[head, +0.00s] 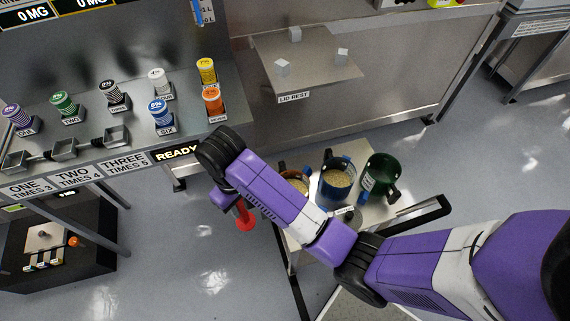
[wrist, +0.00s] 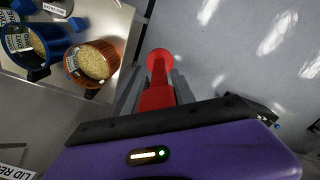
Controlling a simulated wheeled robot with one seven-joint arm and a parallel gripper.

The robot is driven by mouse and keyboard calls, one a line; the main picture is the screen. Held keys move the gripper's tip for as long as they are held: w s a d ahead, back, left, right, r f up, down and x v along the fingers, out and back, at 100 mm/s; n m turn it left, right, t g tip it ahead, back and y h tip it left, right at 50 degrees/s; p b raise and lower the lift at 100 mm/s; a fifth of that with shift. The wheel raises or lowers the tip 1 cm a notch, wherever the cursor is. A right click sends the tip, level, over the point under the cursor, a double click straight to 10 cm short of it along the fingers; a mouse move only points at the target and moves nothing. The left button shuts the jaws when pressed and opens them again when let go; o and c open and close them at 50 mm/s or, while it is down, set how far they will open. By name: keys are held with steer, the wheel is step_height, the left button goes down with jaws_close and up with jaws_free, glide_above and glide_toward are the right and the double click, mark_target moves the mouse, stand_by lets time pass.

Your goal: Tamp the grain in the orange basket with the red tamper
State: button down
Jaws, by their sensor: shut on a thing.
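My gripper (wrist: 157,92) is shut on the red tamper (wrist: 158,66). In the wrist view the tamper reaches out beyond the fingers, its round red end over the floor. In the head view the red tamper (head: 243,217) hangs below my purple wrist, left of the cart. The orange basket (wrist: 108,72) holds pale grain (wrist: 97,62) and stands on the cart, left of the tamper and apart from it in the wrist view. In the head view the orange basket (head: 284,171) is mostly hidden behind my arm.
A blue basket (head: 323,190) with grain and a green basket (head: 379,177) share the cart (head: 370,219). A counter with several coloured canisters (head: 212,103) is at the left. A lid rest shelf (head: 330,70) is behind. Open floor (head: 200,250) lies left of the cart.

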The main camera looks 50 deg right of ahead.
step_height(320, 180, down, 3)
steer(key=shift+w+r+b, duration=0.1)
steer(key=shift+r+b, duration=0.05)
steer(key=shift+b, duration=0.9)
steer(key=w+d+r+n+b, duration=0.1)
steer(key=w+d+r+n, duration=0.1)
steer(key=d+n, duration=1.2)
steer(key=s+d+f+n, duration=0.1)
steer(key=s+d+n, duration=0.3)
steer(key=d, duration=0.3)
step_height(320, 180, down, 6)
steer(key=b, duration=0.4)
steer(key=shift+a+f+b, duration=0.15)
steer(key=shift+a+b, duration=0.05)
steer(key=shift+b, duration=0.15)
steer(key=shift+f, duration=0.1)
